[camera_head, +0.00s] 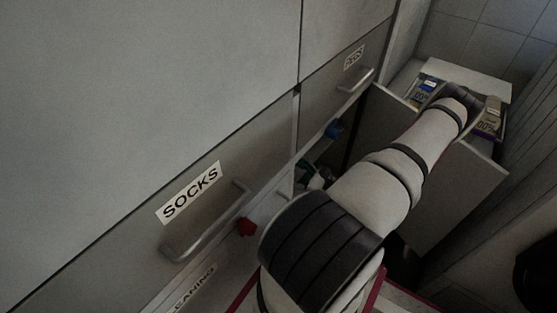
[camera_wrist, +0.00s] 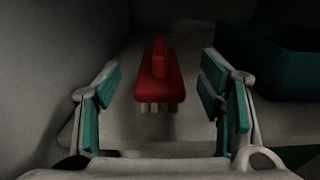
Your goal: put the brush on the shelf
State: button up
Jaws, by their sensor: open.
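A red brush (camera_wrist: 160,85) with a raised red handle and pale bristles pointing down stands on a light surface in the wrist view. My gripper (camera_wrist: 163,88) is open. One finger is on each side of the brush in the picture, with clear gaps. The brush appears ahead of the fingers; how far is hard to judge. In the head view my arm reaches to the back right, and its end hides the gripper and the brush. I cannot tell which surface is the shelf.
A dark teal container (camera_wrist: 278,62) stands right of the brush. Grey drawer fronts (camera_head: 205,200) with handles line the left in the head view. An open panel (camera_head: 470,180) lies beneath my arm. Boxes (camera_head: 489,125) lie near the arm's end. A white surface (camera_head: 483,78) is behind.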

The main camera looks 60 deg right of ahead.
jog(key=shift+s+a+p, duration=0.15)
jog(key=shift+s+p, duration=0.35)
jog(key=shift+s, duration=2.05)
jog(key=shift+r, duration=0.1)
